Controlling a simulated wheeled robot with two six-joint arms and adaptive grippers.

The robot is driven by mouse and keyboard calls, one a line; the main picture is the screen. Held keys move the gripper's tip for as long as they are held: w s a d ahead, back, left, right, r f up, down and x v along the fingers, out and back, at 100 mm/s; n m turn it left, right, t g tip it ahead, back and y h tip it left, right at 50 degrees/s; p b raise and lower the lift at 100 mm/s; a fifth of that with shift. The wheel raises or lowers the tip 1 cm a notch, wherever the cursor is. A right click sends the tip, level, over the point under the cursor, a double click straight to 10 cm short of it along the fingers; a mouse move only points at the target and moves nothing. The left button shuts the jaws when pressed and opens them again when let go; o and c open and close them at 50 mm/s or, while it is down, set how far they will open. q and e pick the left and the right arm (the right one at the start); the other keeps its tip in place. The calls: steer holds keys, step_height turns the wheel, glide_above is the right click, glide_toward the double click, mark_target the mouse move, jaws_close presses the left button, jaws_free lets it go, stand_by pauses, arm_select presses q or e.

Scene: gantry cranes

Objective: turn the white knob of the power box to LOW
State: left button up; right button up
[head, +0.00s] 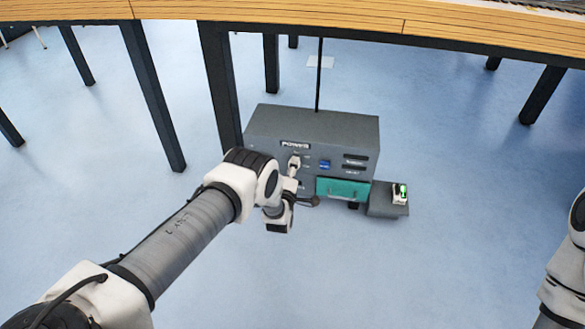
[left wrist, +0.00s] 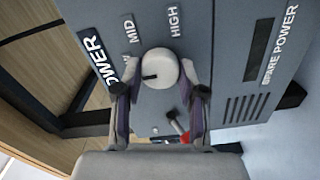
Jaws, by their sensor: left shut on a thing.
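The grey power box (head: 350,128) stands on the floor under the table, with a POWER label on its front. Its round white knob (left wrist: 160,68) shows in the left wrist view, with a black mark pointing left, towards a label partly hidden by a finger; only a last letter like W shows. MID and HIGH are printed above the knob. My left gripper (left wrist: 160,88) is shut on the knob, one finger on each side.
The box front also has a blue part (head: 325,164), dark slots and a teal drawer (head: 342,189). A small white device with a green light (head: 400,193) sits on a grey block at right. Floor in front is clear.

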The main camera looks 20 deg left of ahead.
arm_select(q)
steer(key=o, duration=1.1)
steer(key=shift+o, duration=0.2)
steer(key=v, duration=1.2)
steer(key=shift+f, duration=0.1)
